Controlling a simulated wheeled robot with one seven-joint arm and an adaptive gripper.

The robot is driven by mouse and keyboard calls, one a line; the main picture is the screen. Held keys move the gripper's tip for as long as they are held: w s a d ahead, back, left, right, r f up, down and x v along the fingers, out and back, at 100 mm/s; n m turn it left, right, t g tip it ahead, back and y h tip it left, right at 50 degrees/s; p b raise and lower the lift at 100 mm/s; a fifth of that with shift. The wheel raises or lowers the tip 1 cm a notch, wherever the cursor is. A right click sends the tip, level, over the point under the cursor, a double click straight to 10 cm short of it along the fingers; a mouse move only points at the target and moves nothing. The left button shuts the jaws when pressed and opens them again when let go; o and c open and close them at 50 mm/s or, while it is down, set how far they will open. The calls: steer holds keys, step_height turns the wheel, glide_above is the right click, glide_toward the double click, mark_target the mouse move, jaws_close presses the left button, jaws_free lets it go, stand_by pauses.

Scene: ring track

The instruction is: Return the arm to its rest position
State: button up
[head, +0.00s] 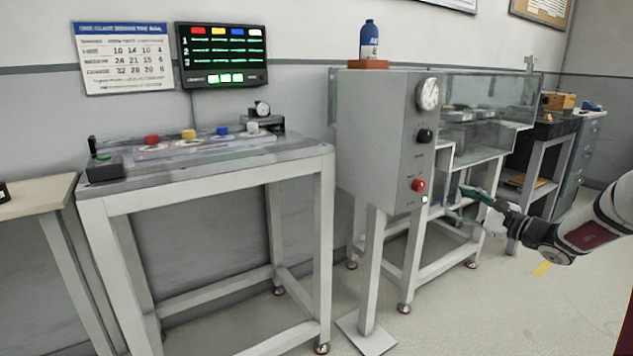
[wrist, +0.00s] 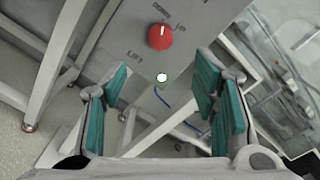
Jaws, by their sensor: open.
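The red knob also shows in the head view (head: 418,185). The gripper appears apart from the cabinet. My arm reaches in from the right edge.
A glass tank (head: 485,95) stands behind the cabinet on a white frame. A blue bottle (head: 369,42) stands on top of the cabinet. A white-legged table (head: 215,180) with coloured knobs is at the left. Open floor (head: 480,310) lies at the lower right.

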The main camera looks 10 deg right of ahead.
steer(key=s+a+r+n+g+y, duration=0.2)
steer(key=a+r+n+g, duration=0.15)
steer(key=a, duration=0.65)
steer(key=s+a+r+n+g+y, duration=0.1)
steer(key=a+r+n+g+y, duration=0.2)
steer(key=a, duration=0.7)
steer(key=s+a+r+n+g+h, duration=0.1)
steer(key=s+a+n+g, duration=0.65)
steer(key=s+a, duration=0.7)
steer(key=s+a+n+g+h, duration=0.1)
steer(key=s+a+n+h, duration=0.15)
steer(key=s, duration=0.45)
steer(key=s+a+n+g+h, duration=0.2)
steer(key=s+a, duration=0.2)
steer(key=s, duration=0.4)
steer(key=s+d+f+n+h, duration=0.2)
steer(key=s+d+n+h, duration=0.1)
steer(key=s, duration=0.5)
steer(key=s+d+f+n+h, duration=0.2)
steer(key=s+d+h, duration=0.1)
steer(key=s, duration=0.6)
step_height(320, 180, up, 34)
steer(key=t+p, duration=0.4)
steer(key=p, duration=2.8)
steer(key=shift+w+r+p, duration=0.2)
steer(key=shift+w+p, duration=0.05)
steer(key=shift+p, duration=0.05)
